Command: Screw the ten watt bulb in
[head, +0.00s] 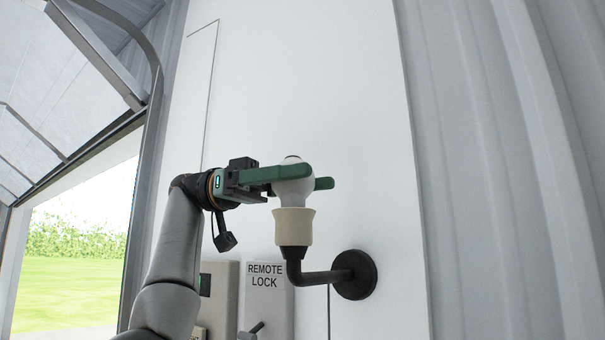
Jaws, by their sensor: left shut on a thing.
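A white light bulb (293,192) stands upright at the top of a cream socket (294,228). The socket sits on a dark curved wall arm (318,277) with a round wall plate. My left gripper (305,178) comes in from the left and is shut on the bulb, its green fingers on the near and far sides of the globe. The bulb's lower end is hidden by the socket rim, so how deep it sits cannot be told. No wattage marking is readable. My right gripper is not in view.
A grey box labelled "REMOTE LOCK" (266,300) with a lever is on the white wall below, beside another pale box (219,300). Corrugated metal wall (490,150) is at the right. An open garage door (60,95) is at the left. The wall above the bulb is clear.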

